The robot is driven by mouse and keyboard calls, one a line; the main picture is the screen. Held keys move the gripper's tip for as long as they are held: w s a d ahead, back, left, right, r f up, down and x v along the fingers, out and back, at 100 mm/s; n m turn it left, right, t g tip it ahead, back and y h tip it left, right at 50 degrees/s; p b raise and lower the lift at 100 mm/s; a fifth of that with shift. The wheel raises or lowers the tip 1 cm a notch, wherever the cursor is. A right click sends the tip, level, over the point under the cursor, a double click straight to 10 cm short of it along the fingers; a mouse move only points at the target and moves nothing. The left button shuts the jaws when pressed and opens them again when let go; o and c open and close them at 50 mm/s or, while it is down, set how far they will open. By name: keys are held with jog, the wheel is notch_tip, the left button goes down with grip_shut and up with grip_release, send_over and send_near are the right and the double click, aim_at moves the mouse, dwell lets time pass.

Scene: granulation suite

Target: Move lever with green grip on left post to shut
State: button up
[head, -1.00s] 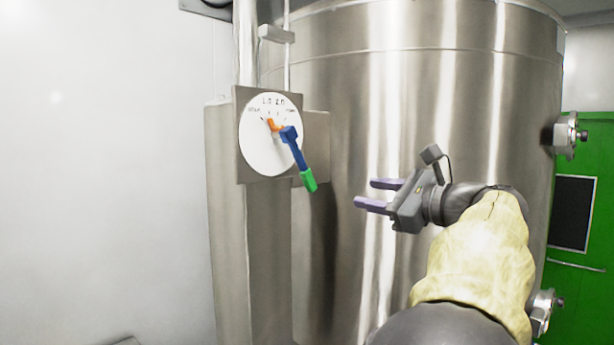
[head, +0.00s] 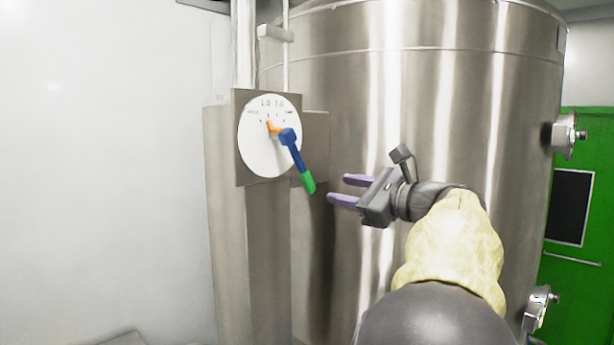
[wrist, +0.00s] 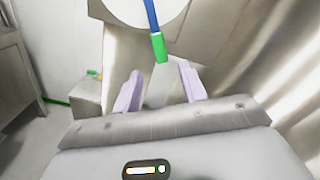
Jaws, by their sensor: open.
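The lever (head: 292,150) is a blue arm with a green grip (head: 308,182) at its lower end. It pivots at a white round dial (head: 262,152) on the grey post (head: 228,230) at the left, and it slants down and to the right. In the wrist view the green grip (wrist: 158,46) lies ahead of and between the two purple fingers (wrist: 159,88).
A large steel tank (head: 440,110) stands behind my gripper, close to the post. A white wall (head: 100,160) is at the left. A green door (head: 580,200) is at the far right. Free space lies between my fingers and the grip.

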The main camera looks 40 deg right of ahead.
aim_at(311, 183)
jog(key=w+p, duration=0.1)
jog(key=w, duration=0.2)
jog(key=w+a+p, duration=0.1)
jog(key=w+p, duration=0.1)
jog(key=w, duration=0.2)
jog(key=w+p, duration=0.1)
jog(key=w, duration=0.2)
jog(key=shift+w+a+p, duration=0.3)
jog(key=shift+w, duration=0.1)
jog(key=shift+c, duration=0.4)
grip_shut()
